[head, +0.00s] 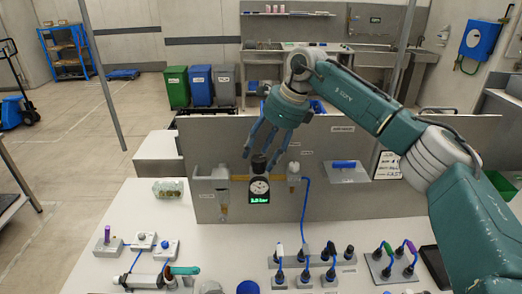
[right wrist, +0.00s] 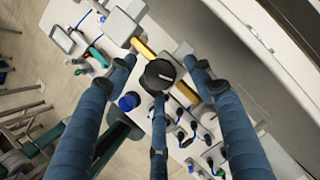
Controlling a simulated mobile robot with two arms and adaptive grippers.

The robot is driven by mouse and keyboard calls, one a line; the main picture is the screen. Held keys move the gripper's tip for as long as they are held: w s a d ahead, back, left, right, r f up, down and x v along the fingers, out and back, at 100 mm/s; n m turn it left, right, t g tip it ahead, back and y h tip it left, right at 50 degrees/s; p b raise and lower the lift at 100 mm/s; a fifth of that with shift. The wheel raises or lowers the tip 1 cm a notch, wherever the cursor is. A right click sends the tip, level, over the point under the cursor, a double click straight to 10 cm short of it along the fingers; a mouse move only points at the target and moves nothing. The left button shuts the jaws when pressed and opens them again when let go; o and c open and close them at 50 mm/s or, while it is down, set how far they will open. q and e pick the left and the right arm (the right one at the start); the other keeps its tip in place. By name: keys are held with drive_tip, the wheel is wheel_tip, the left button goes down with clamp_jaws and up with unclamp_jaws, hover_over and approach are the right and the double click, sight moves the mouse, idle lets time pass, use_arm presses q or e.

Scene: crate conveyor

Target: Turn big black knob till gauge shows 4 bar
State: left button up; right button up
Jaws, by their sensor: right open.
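The big black knob (head: 259,162) stands on top of the regulator at the upright panel. Below it are a round dial gauge (head: 259,187) and a lit green display (head: 259,198), whose digits are too small to read for sure. My right gripper (head: 258,151) is open, its blue fingers pointing down around the knob. In the right wrist view the knob (right wrist: 158,75) lies between the spread fingertips (right wrist: 161,73), with gaps at both sides; contact with the third finger cannot be told. My left gripper is not in view.
A yellow bar (head: 236,178) joins the regulator to a clear-bowled filter (head: 222,190) on the left and a smaller unit (head: 294,174) on the right. A blue hose (head: 305,210) runs down to grey connector blocks (head: 305,279).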

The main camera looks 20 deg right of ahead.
drive_tip(key=shift+w+a+f, duration=0.1)
drive_tip(key=shift+a+f, duration=0.1)
drive_tip(key=shift+f, duration=0.3)
drive_tip(key=shift+c, duration=0.3)
drive_tip(key=shift+r, duration=0.15)
drive_tip(key=c, duration=1)
drive_tip(key=shift+c, duration=0.2)
